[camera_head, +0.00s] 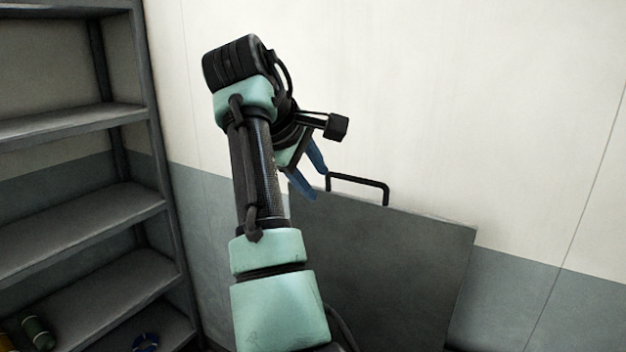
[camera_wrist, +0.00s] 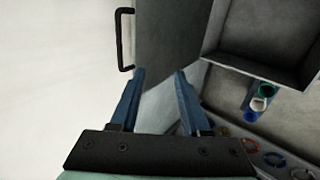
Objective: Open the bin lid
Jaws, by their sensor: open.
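The bin lid (camera_head: 395,265) is a flat grey panel that appears to stand raised, tilted near upright in front of the wall. Its black handle (camera_head: 370,183) sticks out past the top edge. In the wrist view the lid (camera_wrist: 170,40) runs up the middle, with the handle (camera_wrist: 124,40) on its left edge. A grey box-like recess (camera_wrist: 262,72) to the right looks like the open bin. My gripper (camera_head: 315,184) has blue fingers, open and empty, just left of the handle. In the wrist view my gripper (camera_wrist: 160,75) points at the lid, apart from the handle.
Grey shelves (camera_head: 80,225) stand at the left, with a green bottle (camera_head: 38,332) and a blue ring (camera_head: 146,341) low down. Several coloured cylinders and rings (camera_wrist: 274,160) show at right in the wrist view. The wall (camera_head: 480,110) behind is bare.

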